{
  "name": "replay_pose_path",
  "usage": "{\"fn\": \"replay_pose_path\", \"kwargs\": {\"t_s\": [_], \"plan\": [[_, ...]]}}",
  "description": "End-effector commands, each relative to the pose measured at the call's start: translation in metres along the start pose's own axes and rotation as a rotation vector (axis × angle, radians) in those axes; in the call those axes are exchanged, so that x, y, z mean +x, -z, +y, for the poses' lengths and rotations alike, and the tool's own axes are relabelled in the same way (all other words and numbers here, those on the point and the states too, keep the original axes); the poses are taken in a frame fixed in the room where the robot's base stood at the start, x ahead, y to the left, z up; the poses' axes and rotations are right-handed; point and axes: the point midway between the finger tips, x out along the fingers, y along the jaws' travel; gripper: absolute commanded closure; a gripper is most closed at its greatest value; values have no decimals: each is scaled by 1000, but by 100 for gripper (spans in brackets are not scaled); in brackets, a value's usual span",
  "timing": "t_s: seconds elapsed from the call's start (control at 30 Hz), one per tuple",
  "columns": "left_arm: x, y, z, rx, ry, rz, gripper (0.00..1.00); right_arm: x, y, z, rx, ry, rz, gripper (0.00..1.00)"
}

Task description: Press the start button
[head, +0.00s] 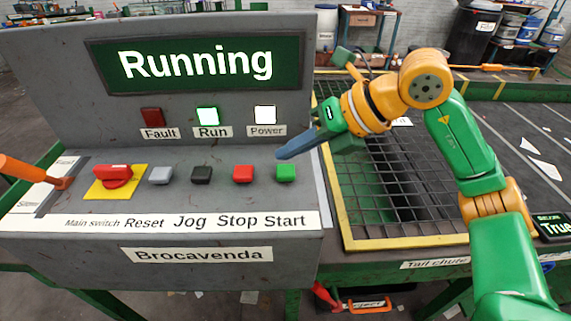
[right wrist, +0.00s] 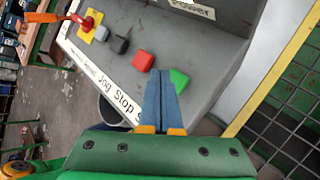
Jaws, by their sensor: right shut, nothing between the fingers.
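The green start button (head: 286,172) is at the right end of the button row on the grey control panel (head: 225,240), above the label "Start". It also shows in the right wrist view (right wrist: 179,80). The display (head: 195,62) reads "Running". The Run lamp (head: 207,115) and Power lamp (head: 265,114) are lit, and the Fault lamp (head: 152,117) is dark red. My right gripper (head: 281,155) is shut and empty, its blue-grey fingertips just above and behind the green button in the head view. In the right wrist view the tips (right wrist: 160,78) appear beside the button; contact cannot be told. My left gripper is not in view.
The red stop button (head: 243,173), black jog button (head: 202,174), grey reset button (head: 161,174) and red main switch (head: 117,175) line the panel to the left. An orange lever (head: 35,171) stands at far left. A yellow-edged grid (head: 400,180) lies right of the panel.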

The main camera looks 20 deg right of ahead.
Motion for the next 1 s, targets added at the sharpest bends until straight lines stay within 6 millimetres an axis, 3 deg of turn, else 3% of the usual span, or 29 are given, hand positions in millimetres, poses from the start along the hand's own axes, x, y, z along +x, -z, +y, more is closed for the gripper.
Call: {"fn": "replay_pose_path", "kwargs": {"t_s": [0.03,0.37,1.0], "plan": [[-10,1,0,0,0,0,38,-7,-5,5,0,0,0,100],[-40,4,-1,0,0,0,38,-30,-22,22,0,0,0,100],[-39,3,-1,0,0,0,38,-29,-21,21,0,0,0,100]]}}
